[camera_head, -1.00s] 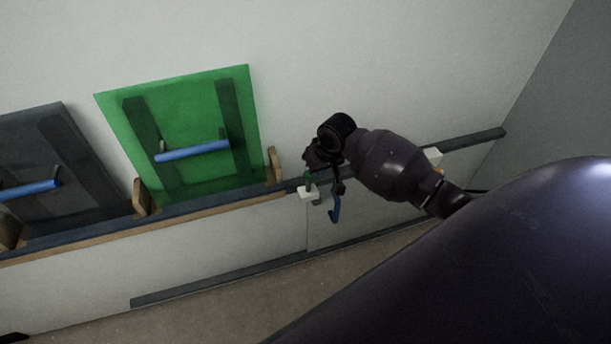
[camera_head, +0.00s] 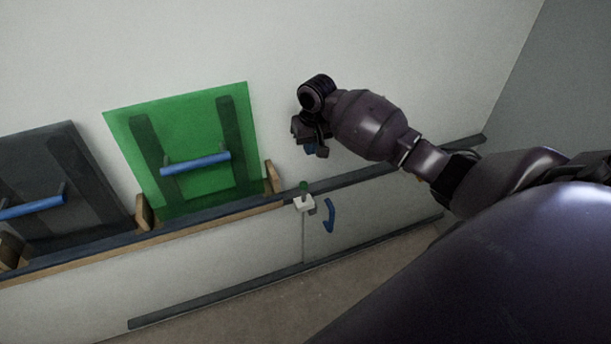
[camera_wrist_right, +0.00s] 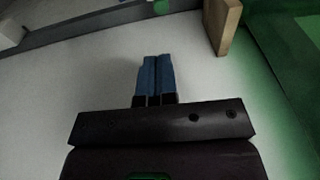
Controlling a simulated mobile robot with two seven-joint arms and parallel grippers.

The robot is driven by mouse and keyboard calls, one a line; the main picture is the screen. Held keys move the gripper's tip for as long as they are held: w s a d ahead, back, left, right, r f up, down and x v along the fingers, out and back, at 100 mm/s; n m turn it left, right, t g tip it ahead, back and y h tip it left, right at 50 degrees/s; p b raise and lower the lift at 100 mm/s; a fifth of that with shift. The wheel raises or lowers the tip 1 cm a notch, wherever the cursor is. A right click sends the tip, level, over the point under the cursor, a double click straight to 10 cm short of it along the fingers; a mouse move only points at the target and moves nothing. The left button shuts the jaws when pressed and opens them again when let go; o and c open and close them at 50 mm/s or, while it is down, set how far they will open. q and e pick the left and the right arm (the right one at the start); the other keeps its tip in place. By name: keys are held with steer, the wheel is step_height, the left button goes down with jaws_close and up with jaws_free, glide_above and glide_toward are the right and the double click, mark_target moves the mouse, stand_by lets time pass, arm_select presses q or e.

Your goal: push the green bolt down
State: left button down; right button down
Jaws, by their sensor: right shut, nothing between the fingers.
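The green bolt (camera_head: 303,187) is a small green piece standing just above a white block (camera_head: 304,204) at the top edge of the low white panel. Only its short top shows. In the right wrist view the green bolt (camera_wrist_right: 160,7) is cut by the top edge of the picture. My right gripper (camera_head: 310,149) is above the bolt and apart from it, close to the wall. Its blue fingers (camera_wrist_right: 156,76) are shut together with nothing between them. My left gripper is not in view.
A blue handle (camera_head: 329,215) is on the low panel right of the bolt. A green panel (camera_head: 191,185) with a blue bar stands to the left between wooden blocks (camera_head: 272,177). A dark grey panel (camera_head: 92,180) stands farther left. The wall around my gripper is clear.

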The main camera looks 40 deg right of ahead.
mark_target(304, 184)
steer(key=f+b, duration=0.1)
steer(key=f, duration=0.3)
steer(key=w+f+b, duration=0.1)
steer(key=f, duration=0.3)
steer(key=f+b, duration=0.1)
steer(key=f, duration=0.3)
steer(key=shift+w+a+f, duration=0.15)
steer(key=shift+f, duration=0.05)
steer(key=shift+w+f, duration=0.1)
steer(key=shift+f, duration=0.25)
steer(key=shift+w+f, duration=0.1)
steer(key=shift+f, duration=0.3)
